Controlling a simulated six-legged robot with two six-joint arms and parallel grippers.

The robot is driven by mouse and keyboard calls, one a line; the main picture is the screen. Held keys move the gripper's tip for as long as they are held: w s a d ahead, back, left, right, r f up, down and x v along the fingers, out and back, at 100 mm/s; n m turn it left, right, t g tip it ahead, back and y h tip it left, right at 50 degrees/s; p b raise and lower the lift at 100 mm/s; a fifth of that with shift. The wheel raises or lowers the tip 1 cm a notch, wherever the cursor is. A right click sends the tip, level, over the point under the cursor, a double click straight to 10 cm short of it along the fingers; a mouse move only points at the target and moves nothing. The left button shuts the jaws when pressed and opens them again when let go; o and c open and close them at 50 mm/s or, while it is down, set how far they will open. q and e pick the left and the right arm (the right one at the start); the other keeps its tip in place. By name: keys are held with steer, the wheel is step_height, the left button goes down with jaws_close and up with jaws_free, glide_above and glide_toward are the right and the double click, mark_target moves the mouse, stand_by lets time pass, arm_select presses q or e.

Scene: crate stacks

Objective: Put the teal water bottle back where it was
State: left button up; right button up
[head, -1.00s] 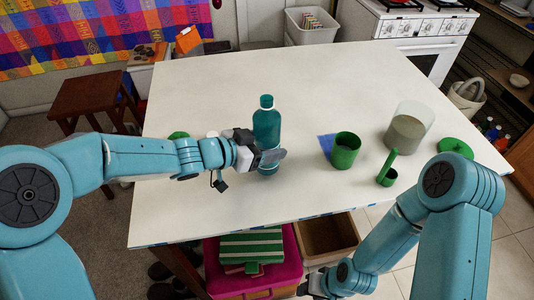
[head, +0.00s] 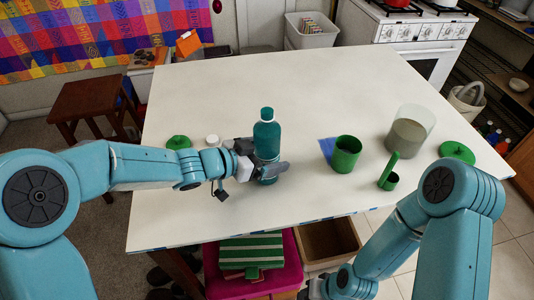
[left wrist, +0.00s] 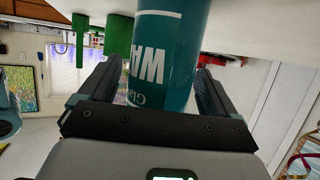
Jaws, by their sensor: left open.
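The teal water bottle (head: 267,135) stands upright, apparently on the white table left of the green cup. My left gripper (head: 268,172) is open, with its fingers on either side of the bottle's lower part. In the left wrist view the bottle (left wrist: 168,50), with white lettering, stands between the two fingers (left wrist: 155,95); a gap shows beside it, and whether either finger touches it is unclear. The bottle's base is partly hidden by the gripper in the head view. My right gripper (head: 313,289) is low at the bottom edge, beside the table's front, mostly hidden.
On the table (head: 260,80) are a green cup (head: 346,154), a blue patch (head: 326,147), a small green handled cup (head: 388,180), a clear container (head: 409,130), green lids (head: 457,152) (head: 178,142) and a white cap (head: 212,140). The table's back half is clear.

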arm_select(q)
steer(key=p+v, duration=0.1)
steer(key=v, duration=1.1)
steer(key=shift+s, duration=0.2)
